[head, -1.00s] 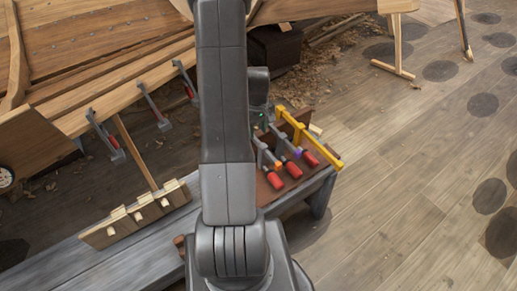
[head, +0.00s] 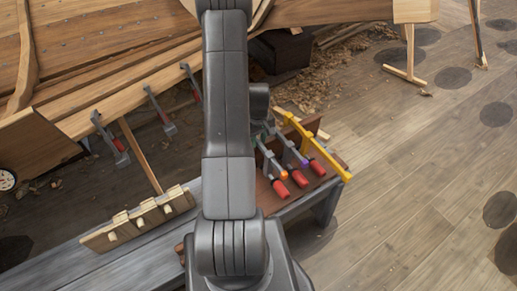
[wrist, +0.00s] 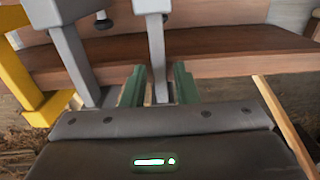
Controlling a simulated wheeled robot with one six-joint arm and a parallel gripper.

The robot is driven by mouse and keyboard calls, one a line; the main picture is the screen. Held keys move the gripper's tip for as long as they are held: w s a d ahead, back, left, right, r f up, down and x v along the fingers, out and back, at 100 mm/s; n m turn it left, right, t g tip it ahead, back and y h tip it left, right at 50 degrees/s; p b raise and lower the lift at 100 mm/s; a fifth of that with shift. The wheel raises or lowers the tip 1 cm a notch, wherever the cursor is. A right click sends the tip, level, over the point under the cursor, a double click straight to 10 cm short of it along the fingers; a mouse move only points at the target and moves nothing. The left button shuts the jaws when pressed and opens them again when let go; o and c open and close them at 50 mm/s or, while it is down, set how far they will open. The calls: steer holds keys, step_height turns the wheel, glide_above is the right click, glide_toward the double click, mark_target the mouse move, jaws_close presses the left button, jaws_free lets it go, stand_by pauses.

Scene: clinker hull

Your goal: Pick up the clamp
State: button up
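In the head view, two grey clamps with red handles lie side by side on the brown rack board at the bench's right end. One is the left clamp (head: 280,186), with an orange mark; the other is the right clamp (head: 317,167), with a purple mark near it. A yellow clamp (head: 328,157) lies to their right. My gripper (wrist: 159,84) has green fingers, standing apart. In the wrist view, a grey clamp bar (wrist: 158,55) runs down between them, with thin gaps visible. Another grey bar (wrist: 72,48) stands left of the fingers. In the head view, my arm hides most of the gripper.
More clamps (head: 110,140) hang along the hull plank (head: 100,105) at left. A wooden notched block (head: 140,218) lies on the grey bench (head: 120,262). A dark box (head: 281,50) stands behind. The floor at right is mostly clear.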

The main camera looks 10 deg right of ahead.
jaws_close()
steer(key=shift+r, duration=0.1)
stand_by(1.1)
